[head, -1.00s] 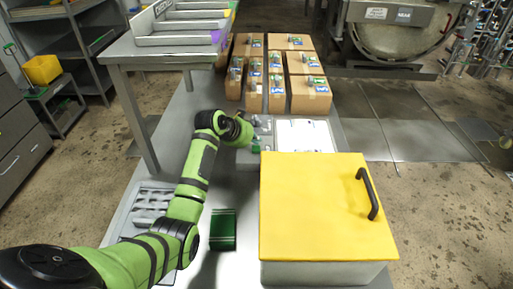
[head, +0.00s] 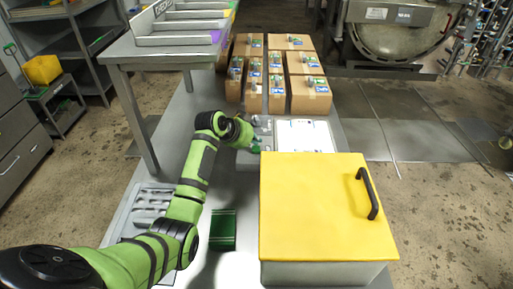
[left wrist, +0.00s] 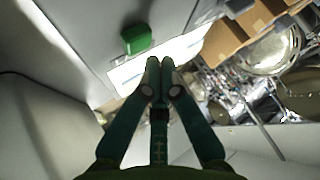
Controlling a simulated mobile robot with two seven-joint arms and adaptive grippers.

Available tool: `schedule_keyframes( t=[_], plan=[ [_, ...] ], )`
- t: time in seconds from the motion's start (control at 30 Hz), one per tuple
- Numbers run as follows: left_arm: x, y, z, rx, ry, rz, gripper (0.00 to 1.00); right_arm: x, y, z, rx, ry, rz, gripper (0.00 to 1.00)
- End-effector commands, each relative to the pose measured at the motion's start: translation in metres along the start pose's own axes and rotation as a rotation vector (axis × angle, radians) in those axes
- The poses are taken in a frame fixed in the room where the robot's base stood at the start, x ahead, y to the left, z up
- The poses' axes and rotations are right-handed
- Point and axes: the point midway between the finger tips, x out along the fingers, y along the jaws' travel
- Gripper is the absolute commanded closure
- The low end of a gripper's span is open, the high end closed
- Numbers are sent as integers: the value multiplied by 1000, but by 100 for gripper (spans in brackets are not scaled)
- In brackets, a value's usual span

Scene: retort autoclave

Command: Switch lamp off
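A bright white panel (head: 303,135) with printed marks lies on the bench behind the yellow-lidded box. It may be the lamp; I cannot tell for sure. It also shows as a glowing strip in the left wrist view (left wrist: 155,65). Beside it there, a green block (left wrist: 137,38), possibly a switch, sits on a grey surface. My left gripper (head: 258,143) is at the left edge of the panel. In the left wrist view its dark green fingers (left wrist: 160,66) meet at the tips, with nothing seen between them. Whether they touch anything is unclear. My right gripper is not in view.
A box with a yellow lid (head: 310,205) and black handle stands at front right. A dark green box (head: 223,230) and a grey tray (head: 150,208) lie near my left arm. Several cardboard boxes (head: 309,95) stand behind. A raised table (head: 165,52) is at left.

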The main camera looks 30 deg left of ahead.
Motion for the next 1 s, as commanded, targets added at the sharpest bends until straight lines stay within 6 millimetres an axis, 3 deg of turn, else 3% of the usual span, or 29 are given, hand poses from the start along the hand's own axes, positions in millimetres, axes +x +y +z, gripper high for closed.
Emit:
schedule_keyframes(
  t=[1.0],
  plan=[
    [9,4,9,0,-1,0,100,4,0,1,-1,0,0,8]
  ],
)
